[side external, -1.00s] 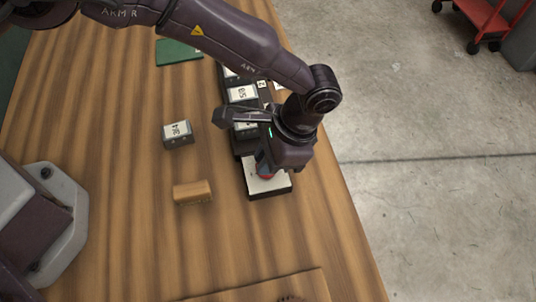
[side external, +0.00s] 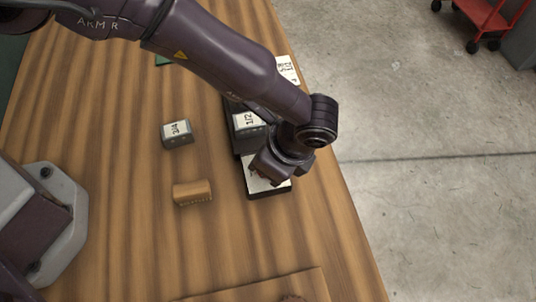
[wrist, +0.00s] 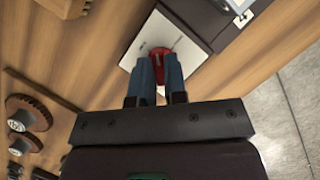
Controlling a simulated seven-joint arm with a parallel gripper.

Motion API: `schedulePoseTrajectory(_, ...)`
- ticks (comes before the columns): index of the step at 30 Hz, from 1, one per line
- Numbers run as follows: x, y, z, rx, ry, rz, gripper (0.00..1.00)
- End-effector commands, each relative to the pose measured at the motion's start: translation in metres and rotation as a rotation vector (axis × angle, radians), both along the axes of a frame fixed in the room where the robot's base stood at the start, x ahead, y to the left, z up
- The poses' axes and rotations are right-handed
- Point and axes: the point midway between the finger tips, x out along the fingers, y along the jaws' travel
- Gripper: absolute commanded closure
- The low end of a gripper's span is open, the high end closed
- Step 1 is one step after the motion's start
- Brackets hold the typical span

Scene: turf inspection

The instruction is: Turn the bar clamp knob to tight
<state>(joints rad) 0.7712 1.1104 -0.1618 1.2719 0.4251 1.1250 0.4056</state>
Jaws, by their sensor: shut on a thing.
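The knob (wrist: 161,54) is red and sits on the white top plate (wrist: 182,28) of a small dark-sided box. The plate also shows in the side external view (side external: 272,185), at the near end of a row of dark boxes. My gripper (wrist: 160,62) points down at the plate, with its two blue fingers shut on the knob from either side. In the side external view my gripper (side external: 262,176) hides most of the knob. Any marks for tight on the plate are too small or covered to read.
A dark box labelled 1/2 (side external: 248,121) stands just behind the plate. A loose block labelled 3/4 (side external: 177,133) and a tan wooden block (side external: 192,192) lie to the left. Round brown parts (wrist: 28,112) show in the wrist view. The table's right edge is close.

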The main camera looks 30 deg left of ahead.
Motion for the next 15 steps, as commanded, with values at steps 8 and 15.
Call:
schedulePoseTrajectory(8,-0.0022,0.0043,-0.0032,0.012,0.007,-0.262,1.00)
schedulePoseTrajectory(15,-0.0022,0.0048,-0.0034,0.010,0.006,-0.482,1.00)
